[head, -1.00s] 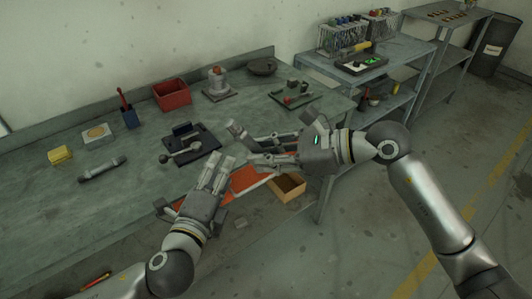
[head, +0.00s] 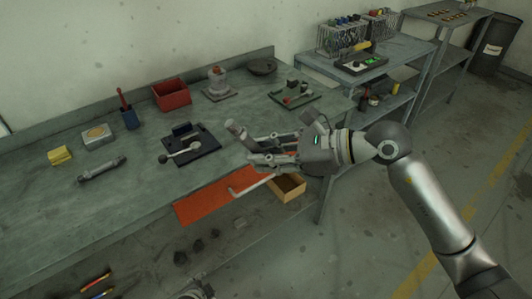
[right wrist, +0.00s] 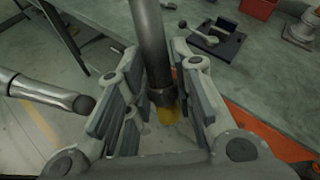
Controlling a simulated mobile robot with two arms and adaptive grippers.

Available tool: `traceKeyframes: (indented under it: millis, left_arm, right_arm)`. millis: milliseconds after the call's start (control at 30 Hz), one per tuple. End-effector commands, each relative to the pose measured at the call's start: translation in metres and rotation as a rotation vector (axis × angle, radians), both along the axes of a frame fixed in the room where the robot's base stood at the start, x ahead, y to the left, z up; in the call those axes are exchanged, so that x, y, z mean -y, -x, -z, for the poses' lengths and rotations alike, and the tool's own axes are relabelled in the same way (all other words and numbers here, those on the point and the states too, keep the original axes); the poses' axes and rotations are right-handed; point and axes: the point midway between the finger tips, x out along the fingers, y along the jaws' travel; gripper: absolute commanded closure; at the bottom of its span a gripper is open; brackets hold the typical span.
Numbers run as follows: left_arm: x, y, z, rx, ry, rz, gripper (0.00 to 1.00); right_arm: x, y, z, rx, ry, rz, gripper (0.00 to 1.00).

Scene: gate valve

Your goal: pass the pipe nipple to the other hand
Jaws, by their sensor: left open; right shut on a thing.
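My left gripper (head: 195,290) shows only in part at the bottom edge, open and well apart from the nipple.
The workbench (head: 130,200) carries a grey tube with thicker ends (head: 102,170), a dark fixture with a lever (head: 190,146) and a red bin (head: 171,93).

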Motion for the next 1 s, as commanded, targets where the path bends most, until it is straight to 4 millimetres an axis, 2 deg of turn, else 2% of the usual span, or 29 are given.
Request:
traceKeyframes:
  millis: [33, 100, 167, 300, 400, 600, 700, 800, 1000]
  left_arm:
    - [-0.008, 0.022, 0.022, -0.046, 0.027, -0.056, 0.51]
    - [-0.018, 0.049, 0.047, -0.097, 0.066, -0.133, 0.51]
    - [-0.027, 0.075, 0.068, -0.138, 0.095, -0.199, 0.51]
    - [-0.043, 0.138, 0.108, -0.231, 0.158, -0.359, 0.51]
    - [-0.051, 0.187, 0.131, -0.292, 0.196, -0.475, 0.51]
    - [-0.062, 0.277, 0.161, -0.388, 0.247, -0.685, 0.51]
    - [-0.064, 0.309, 0.168, -0.418, 0.26, -0.76, 0.51]
    - [-0.065, 0.331, 0.172, -0.437, 0.271, -0.811, 0.51]
    - [-0.066, 0.345, 0.174, -0.449, 0.275, -0.845, 0.51]
  right_arm:
    - [0.0, 0.0, -0.001, 0.002, -0.002, 0.0, 1.0]
    - [0.0, 0.0, -0.001, 0.002, -0.002, 0.0, 1.0]
    - [0.0, 0.0, -0.001, 0.002, -0.002, 0.0, 1.0]
    - [0.0, 0.0, -0.001, 0.002, -0.002, 0.0, 1.0]
    - [0.0, 0.0, -0.001, 0.002, -0.002, 0.0, 1.0]
    - [0.0, 0.0, -0.001, 0.002, -0.002, 0.0, 1.0]
    - [0.0, 0.0, -0.001, 0.002, -0.002, 0.0, 1.0]
    - [0.0, 0.0, -0.001, 0.002, -0.002, 0.0, 1.0]
    - [0.0, 0.0, -0.001, 0.002, -0.002, 0.0, 1.0]
